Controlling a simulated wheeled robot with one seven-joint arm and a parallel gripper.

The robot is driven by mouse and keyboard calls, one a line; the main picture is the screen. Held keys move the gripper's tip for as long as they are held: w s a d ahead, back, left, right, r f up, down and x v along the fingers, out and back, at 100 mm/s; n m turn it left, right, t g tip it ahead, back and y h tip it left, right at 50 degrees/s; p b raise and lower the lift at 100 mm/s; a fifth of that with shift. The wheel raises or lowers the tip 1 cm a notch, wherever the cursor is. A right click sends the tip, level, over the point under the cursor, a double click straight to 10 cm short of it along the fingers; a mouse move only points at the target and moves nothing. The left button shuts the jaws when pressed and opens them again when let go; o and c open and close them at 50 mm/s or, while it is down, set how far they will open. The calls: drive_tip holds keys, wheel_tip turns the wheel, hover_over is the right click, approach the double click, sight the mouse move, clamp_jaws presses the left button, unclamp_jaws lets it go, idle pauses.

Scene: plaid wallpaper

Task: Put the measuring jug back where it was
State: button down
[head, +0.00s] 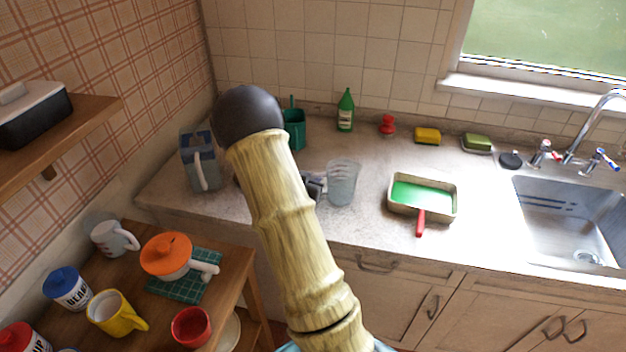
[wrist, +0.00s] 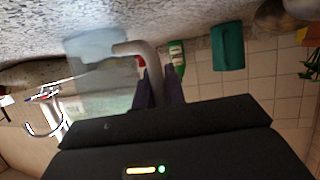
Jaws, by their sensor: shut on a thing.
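A clear, translucent measuring jug (head: 343,184) is at the middle of the counter, just left of a green-filled tray. In the wrist view the jug (wrist: 92,78) shows with its pale curved handle (wrist: 150,58) between my dark fingers. My gripper (head: 319,186) is at the jug's left side, partly hidden behind my arm. It also shows in the wrist view (wrist: 159,88), shut on the handle. The jug looks upright. I cannot tell whether its base touches the counter.
The tray (head: 392,208) with a red handle lies right of the jug. A blue-grey carton-like jug (head: 200,165), a green holder (head: 294,135) and a green bottle (head: 346,112) stand behind or left. The sink (head: 570,220) is right. A wooden side table (head: 235,262) holds mugs and an orange-lidded pot.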

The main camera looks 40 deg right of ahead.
drive_tip(key=c, duration=1.5)
unclamp_jaws()
drive_tip(key=shift+f, duration=0.1)
drive_tip(key=shift+o, duration=0.2)
drive_tip(key=v, duration=1.2)
drive_tip(key=shift+b, duration=0.35)
